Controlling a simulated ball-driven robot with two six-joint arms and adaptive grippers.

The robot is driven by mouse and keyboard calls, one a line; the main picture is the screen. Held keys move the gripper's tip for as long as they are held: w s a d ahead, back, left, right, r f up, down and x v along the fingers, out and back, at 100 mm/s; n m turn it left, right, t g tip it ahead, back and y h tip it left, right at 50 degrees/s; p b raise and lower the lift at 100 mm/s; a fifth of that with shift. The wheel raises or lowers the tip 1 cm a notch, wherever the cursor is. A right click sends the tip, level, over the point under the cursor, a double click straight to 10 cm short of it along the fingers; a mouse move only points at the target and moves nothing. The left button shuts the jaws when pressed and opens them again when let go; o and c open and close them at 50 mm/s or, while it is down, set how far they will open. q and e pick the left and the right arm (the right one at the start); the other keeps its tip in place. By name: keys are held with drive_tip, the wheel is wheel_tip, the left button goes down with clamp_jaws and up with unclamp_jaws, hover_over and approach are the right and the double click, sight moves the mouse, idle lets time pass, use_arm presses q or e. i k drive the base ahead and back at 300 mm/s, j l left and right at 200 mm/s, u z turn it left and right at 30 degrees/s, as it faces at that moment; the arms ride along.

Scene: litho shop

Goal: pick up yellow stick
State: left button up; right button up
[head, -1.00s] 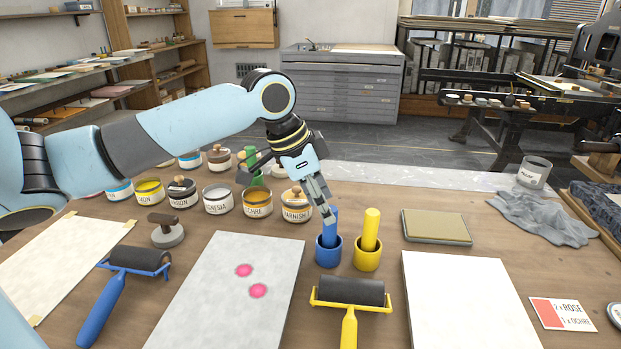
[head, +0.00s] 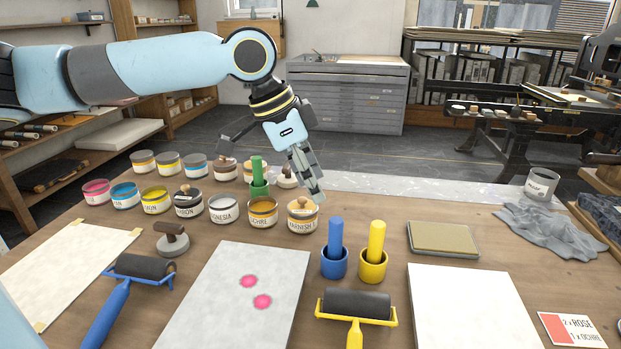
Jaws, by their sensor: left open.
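The yellow stick (head: 376,242) stands upright in a yellow cup (head: 373,270) on the table, right of a blue stick (head: 335,238) in a blue cup (head: 334,266). A green stick (head: 257,170) stands farther back among the tins. My left gripper (head: 318,190) is open and empty. In the picture it is above and left of the blue and yellow sticks, over the varnish tin (head: 302,216). My right gripper is not in view.
A yellow-handled roller (head: 356,305) lies in front of the cups, and a blue-handled roller (head: 140,267) lies at the left. A grey slab (head: 225,300) with pink spots and a white sheet (head: 460,305) flank the cups. Several tins stand behind.

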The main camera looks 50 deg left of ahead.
sight(376, 237)
drive_tip(key=k, duration=1.5)
